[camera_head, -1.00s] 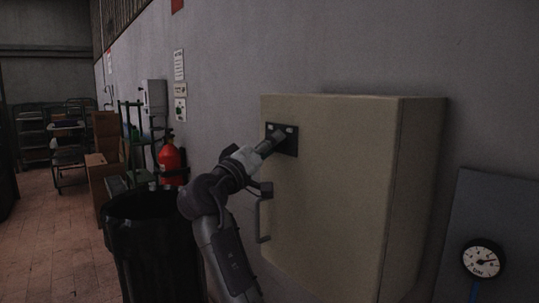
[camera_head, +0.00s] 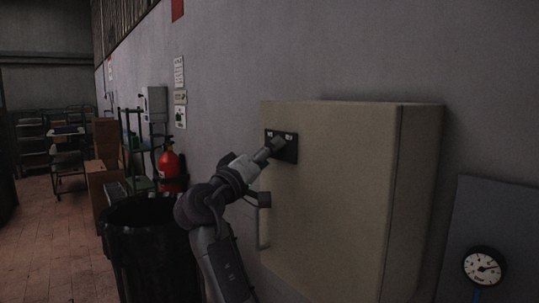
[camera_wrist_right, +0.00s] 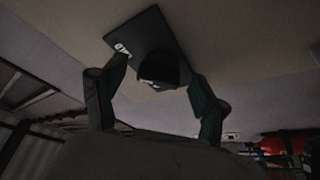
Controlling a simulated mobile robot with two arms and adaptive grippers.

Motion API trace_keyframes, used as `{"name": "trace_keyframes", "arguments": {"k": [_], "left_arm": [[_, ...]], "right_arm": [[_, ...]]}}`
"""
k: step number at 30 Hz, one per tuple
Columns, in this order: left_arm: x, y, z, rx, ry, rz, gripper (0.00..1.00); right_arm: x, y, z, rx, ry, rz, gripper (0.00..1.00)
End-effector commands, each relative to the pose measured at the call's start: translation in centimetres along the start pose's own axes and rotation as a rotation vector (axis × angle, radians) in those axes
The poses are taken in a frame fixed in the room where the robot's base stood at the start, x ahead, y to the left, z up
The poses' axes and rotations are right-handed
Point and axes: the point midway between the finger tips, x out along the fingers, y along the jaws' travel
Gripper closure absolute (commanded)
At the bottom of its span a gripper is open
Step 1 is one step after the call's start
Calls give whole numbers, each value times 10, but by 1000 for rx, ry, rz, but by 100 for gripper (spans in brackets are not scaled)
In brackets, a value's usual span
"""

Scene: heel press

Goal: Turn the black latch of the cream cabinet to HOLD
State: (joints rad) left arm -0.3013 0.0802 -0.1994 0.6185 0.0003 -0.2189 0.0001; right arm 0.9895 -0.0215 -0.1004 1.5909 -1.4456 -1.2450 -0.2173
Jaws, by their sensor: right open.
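The cream cabinet (camera_head: 335,195) is mounted on the grey wall. A black plate (camera_head: 288,152) with small white labels sits at the upper left of its front. My right gripper (camera_head: 272,149) is at this plate and covers part of it. In the right wrist view, the dark rounded latch (camera_wrist_right: 160,66) stands out from the black plate (camera_wrist_right: 146,36). The open fingers of my right gripper (camera_wrist_right: 157,78) are on either side of the latch; contact cannot be told. The label lettering is unreadable. My left gripper is not in view.
A cabinet handle (camera_head: 264,225) is below the plate, partly behind my arm. A black bin (camera_head: 150,245) stands left of my arm, with a red fire extinguisher (camera_head: 169,163) behind it. A dial gauge (camera_head: 484,267) is at lower right.

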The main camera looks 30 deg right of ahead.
Motion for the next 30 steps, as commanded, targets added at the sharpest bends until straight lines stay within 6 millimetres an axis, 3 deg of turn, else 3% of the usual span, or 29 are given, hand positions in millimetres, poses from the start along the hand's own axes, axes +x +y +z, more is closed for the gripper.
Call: {"name": "trace_keyframes", "arguments": {"k": [15,21,30], "left_arm": [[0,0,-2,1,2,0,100],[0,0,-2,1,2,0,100],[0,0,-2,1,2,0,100]], "right_arm": [[-98,-1,0,-1,-1,-4,27],[-113,-1,1,0,-2,-2,27],[-114,-1,1,0,-2,-2,27]]}}
